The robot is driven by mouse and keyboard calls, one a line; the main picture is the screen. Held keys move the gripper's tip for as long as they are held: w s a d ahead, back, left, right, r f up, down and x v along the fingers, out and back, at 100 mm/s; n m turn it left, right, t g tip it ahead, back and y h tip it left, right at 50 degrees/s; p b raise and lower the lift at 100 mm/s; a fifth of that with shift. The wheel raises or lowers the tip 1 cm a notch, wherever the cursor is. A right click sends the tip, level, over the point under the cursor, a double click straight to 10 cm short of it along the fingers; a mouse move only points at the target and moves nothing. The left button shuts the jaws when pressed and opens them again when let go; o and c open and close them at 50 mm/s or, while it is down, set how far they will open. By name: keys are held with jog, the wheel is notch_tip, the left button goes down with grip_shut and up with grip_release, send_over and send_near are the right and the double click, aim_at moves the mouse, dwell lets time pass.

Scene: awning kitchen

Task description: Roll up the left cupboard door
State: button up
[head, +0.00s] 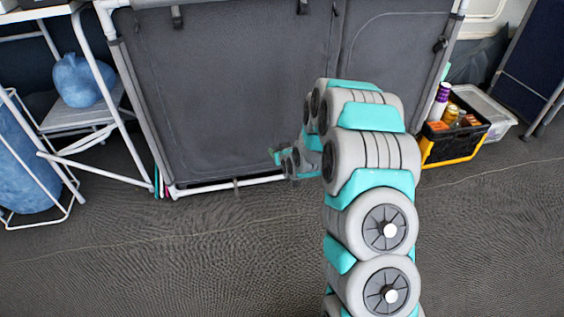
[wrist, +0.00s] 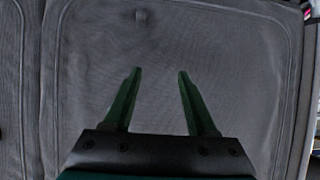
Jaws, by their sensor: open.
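The left cupboard door (head: 215,95) is a dark grey fabric panel hanging down to the white lower frame bar in the head view. My gripper (head: 274,156) is low in front of its lower right part, largely hidden by my arm. In the wrist view, my gripper (wrist: 158,76) shows two green fingers apart with nothing between them. Grey door fabric (wrist: 155,45) with a curved seam fills the background there. I cannot tell whether the fingertips touch it.
The right cupboard door (head: 395,60) also hangs down. A white-framed stand with a blue vase (head: 82,80) is at left. A black-and-yellow crate (head: 455,140) with bottles and a clear bin (head: 487,108) stand at right. The front floor is clear beside my arm.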

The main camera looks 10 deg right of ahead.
jog(key=w+d+f+t+b, duration=0.1)
jog(key=d+f+t+b, duration=0.15)
jog(key=f, duration=0.45)
jog(key=w+d+f+t+b, duration=0.1)
jog(key=f+t, duration=0.3)
jog(key=f, duration=0.3)
jog(key=w+b, duration=0.1)
jog(key=w, duration=0.7)
jog(key=shift+a+r+m+h+b, duration=0.15)
jog(key=shift+a+m+h+b, duration=0.15)
jog(key=shift+m+b, duration=0.1)
jog(key=shift+w+g, duration=0.1)
jog(key=shift+g, duration=0.15)
grip_shut()
